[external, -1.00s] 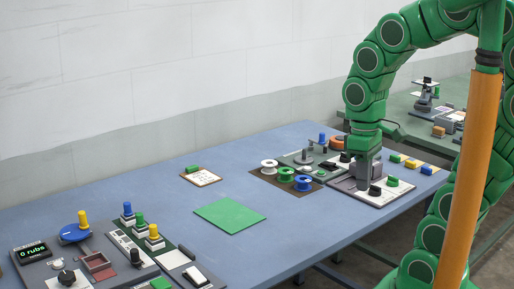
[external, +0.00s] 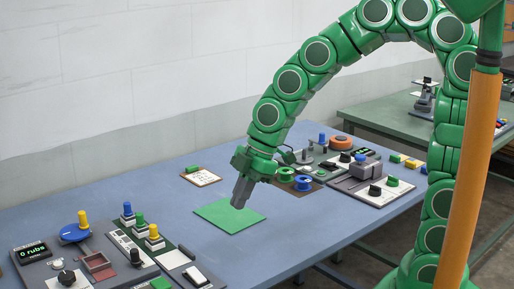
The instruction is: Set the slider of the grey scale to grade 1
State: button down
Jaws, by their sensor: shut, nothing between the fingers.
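A long pale strip (external: 119,241) with a black upright knob (external: 135,257) near its front end lies on the grey panel at the lower left. It looks like the grey scale and its slider, but its marks are too small to read. My gripper (external: 238,205) is shut and empty. It points down over the green mat (external: 213,216), well to the right of the knob and apart from it.
Around the strip stand yellow, green and blue knobs (external: 139,219), a blue disc (external: 74,233), a counter display (external: 33,253) and a black dial (external: 66,277). A card (external: 201,177) lies behind the mat. Bare blue table (external: 180,240) separates mat and panel.

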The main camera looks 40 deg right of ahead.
jog(key=w+a+f+n+y, duration=0.2)
jog(key=w+a+n, duration=0.3)
jog(key=a, duration=0.6)
jog(key=shift+a+f+n+t, duration=0.15)
jog(key=shift+f+n+t, duration=0.25)
jog(key=shift+f, duration=0.25)
send_near(137, 266)
jog(key=s+f, duration=0.1)
jog(key=f, duration=0.1)
jog(key=s+f, duration=0.1)
jog(key=shift+s+f, duration=0.35)
jog(key=shift+s, duration=0.05)
jog(key=shift+w+a, duration=0.5)
jog(key=shift+w, duration=0.35)
jog(key=shift+w+a, duration=0.6)
jog(key=shift+w, duration=0.2)
jog(key=shift+w, duration=0.1)
jog(key=w, duration=1.6)
jog(key=shift+w, duration=0.2)
jog(key=shift+d, duration=0.1)
